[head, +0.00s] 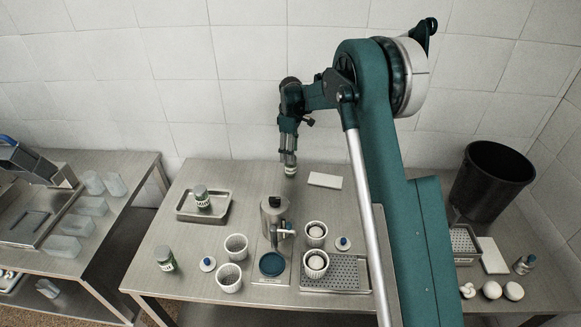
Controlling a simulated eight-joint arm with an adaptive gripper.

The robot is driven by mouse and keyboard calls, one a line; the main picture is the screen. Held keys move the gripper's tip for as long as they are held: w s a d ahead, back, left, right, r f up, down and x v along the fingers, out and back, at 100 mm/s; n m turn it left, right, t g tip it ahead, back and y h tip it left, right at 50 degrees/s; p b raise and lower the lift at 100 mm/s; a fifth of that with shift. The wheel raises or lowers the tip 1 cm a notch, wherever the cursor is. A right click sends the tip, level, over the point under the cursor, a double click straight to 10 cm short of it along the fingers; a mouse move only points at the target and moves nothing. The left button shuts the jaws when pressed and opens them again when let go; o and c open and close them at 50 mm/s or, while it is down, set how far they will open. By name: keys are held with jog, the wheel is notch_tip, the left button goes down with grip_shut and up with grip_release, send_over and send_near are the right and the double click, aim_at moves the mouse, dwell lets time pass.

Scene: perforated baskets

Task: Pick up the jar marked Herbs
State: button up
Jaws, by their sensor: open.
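Several small jars with grey lids and green labels stand on the steel table, and their lettering is too small to read surely, so I cannot tell which is the Herbs jar. One jar (202,197) stands upright in a shallow metal tray (181,211) at the left. Another jar (166,260) stands near the front left edge. My gripper (290,164) points down over the back middle of the table, open. A small pale shape shows right at its fingertips; I cannot tell whether it is a thing or the fingertips.
A grey machine (272,213) stands mid-table. A perforated metal tray (345,270) is at front centre. A white block (325,181) lies right of my gripper. A black bin (490,180) stands at right. The table's back left is clear.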

aim_at(291, 166)
jog(key=shift+f, duration=0.15)
jog(key=shift+f, duration=1.15)
jog(key=shift+f, duration=0.15)
jog(key=shift+s+f, duration=0.2)
jog(key=shift+f, duration=2.25)
jog(key=c, duration=1.1)
